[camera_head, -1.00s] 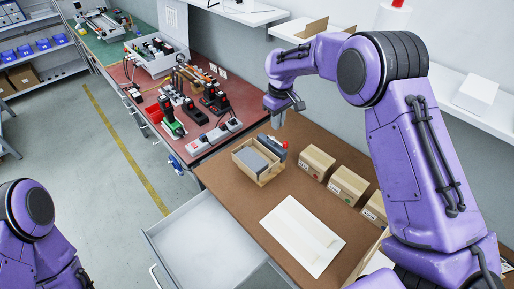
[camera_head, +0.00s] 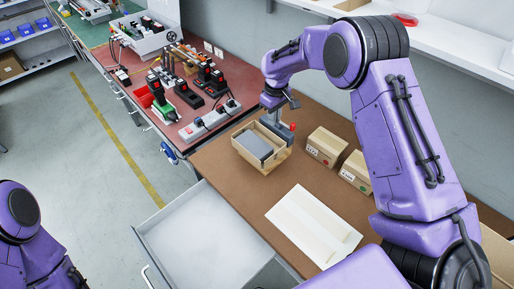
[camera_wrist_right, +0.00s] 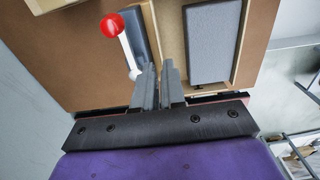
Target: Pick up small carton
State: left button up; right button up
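Two small closed brown cartons, a nearer-to-the-wall one (camera_head: 326,147) and another (camera_head: 357,172), stand on the brown table in the head view, with coloured dots on their fronts. My right gripper (camera_head: 276,112) hangs above the back of an open box, left of the cartons and apart from them. In the right wrist view its fingers (camera_wrist_right: 158,75) point forward close together, with only a thin gap and nothing seen between them.
The open box (camera_head: 247,155) holds a grey block (camera_head: 260,147). Beside it is a grey device with a red-ball lever (camera_wrist_right: 111,26), close to my right fingers. The red bench (camera_head: 190,118) is crowded.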

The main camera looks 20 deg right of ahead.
aim_at(273, 134)
notch_tip(273, 134, down, 6)
jog(key=p, duration=0.2)
jog(key=shift+s+f+p, duration=0.1)
jog(key=shift+f+p, duration=0.05)
jog(key=shift+p, duration=0.15)
jog(key=shift+f, duration=0.45)
grip_shut()
jog(key=shift+r, duration=0.15)
dwell(0.8)
